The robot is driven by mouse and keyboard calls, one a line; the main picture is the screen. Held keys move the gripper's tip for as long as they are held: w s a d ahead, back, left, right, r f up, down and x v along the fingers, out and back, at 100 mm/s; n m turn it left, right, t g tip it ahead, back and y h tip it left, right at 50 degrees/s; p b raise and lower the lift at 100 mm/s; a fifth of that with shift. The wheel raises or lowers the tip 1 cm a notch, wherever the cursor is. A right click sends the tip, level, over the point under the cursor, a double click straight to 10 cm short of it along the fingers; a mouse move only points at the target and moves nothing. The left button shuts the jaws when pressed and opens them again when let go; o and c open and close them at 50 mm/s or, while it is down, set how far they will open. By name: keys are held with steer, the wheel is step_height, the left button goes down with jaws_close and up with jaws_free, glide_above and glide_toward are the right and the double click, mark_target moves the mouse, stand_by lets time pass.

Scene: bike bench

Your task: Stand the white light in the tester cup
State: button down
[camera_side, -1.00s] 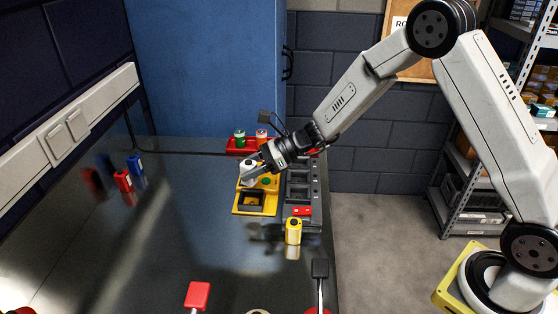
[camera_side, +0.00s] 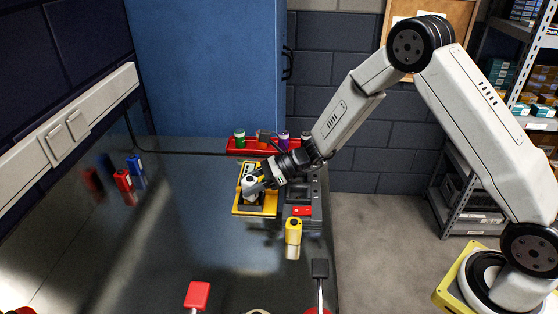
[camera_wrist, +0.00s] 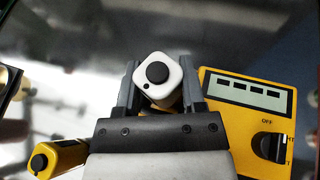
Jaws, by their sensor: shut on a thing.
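My gripper (camera_side: 256,184) is shut on the white light (camera_side: 251,186). In the wrist view, the white light (camera_wrist: 160,72), with a black round button on its end, sits between the two grey fingers of my gripper (camera_wrist: 160,90). The yellow tester (camera_side: 240,209) lies on the bench under my gripper. Its dark square cup (camera_side: 254,206) is partly hidden by the light and fingers; I cannot tell whether the light's lower end is inside it or just above. The tester (camera_wrist: 225,83) also shows its display and OFF dial in the wrist view, where the cup is hidden.
A red tray (camera_side: 233,151) with several batteries is behind. The bench's middle left is clear.

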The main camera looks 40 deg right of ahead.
steer(key=shift+f, duration=0.55)
steer(key=shift+f, duration=0.55)
stand_by(1.4)
steer(key=shift+c, duration=2.3)
jaws_free()
steer(key=shift+d, duration=0.15)
steer(key=shift+v, duration=5.35)
steer(key=shift+s, duration=0.1)
